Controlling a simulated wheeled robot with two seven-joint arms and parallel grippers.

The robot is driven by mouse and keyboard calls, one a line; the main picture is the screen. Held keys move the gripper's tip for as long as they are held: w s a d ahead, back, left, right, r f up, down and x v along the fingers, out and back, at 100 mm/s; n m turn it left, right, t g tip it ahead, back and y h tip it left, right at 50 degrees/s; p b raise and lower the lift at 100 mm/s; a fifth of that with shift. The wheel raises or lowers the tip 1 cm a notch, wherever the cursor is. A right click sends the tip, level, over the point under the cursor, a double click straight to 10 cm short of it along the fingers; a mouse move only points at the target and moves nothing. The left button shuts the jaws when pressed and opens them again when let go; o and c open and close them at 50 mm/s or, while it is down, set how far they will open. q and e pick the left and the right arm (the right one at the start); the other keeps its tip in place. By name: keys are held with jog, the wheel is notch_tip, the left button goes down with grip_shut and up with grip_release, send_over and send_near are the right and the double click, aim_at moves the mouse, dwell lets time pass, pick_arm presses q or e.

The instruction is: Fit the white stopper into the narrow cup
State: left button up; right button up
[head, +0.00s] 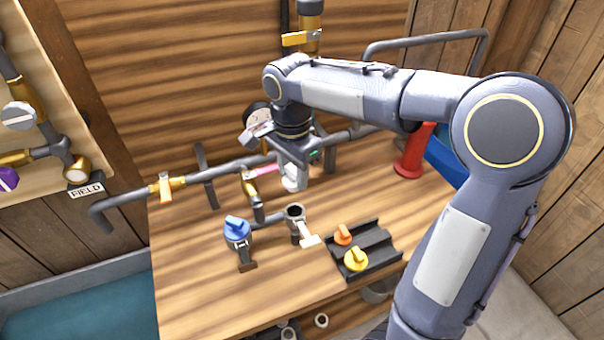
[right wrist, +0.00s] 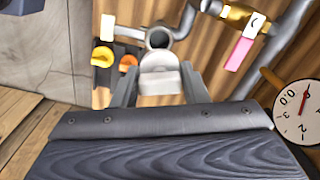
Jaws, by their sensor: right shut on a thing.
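The white stopper (head: 294,183) is between the fingers of my right gripper (head: 291,167), which is shut on it above the bench. In the right wrist view the stopper (right wrist: 160,72) sits between the two grey fingers (right wrist: 160,88). The narrow cup (head: 294,211) is a grey metal cup with an open round mouth, on a pipe fitting with a pale handle. In the head view it stands a little below the stopper, apart from it. In the right wrist view the cup's mouth (right wrist: 159,38) shows just beyond the stopper. My left gripper is out of view.
A blue-knobbed stopper (head: 237,228) sits in a neighbouring fitting. A dark rack (head: 376,248) holds an orange stopper (head: 343,234) and a yellow stopper (head: 356,259). Pipes and a gauge (right wrist: 299,104) stand close to my gripper. A red cylinder (head: 411,156) stands at right.

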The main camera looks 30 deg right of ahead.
jog(key=shift+f+b, duration=2.5)
jog(key=shift+f, duration=0.35)
jog(key=shift+f+b, duration=0.35)
jog(key=shift+f, duration=0.3)
jog(key=shift+r+p, duration=0.1)
jog(key=shift+p, duration=0.2)
jog(key=shift+f+b, duration=0.8)
jog(key=shift+f, duration=0.65)
jog(key=o, duration=1)
jog(key=shift+o, duration=0.2)
jog(key=shift+r, duration=0.1)
notch_tip(320, 180, up, 8)
jog(key=shift+f+p, duration=0.15)
jog(key=shift+p, duration=0.2)
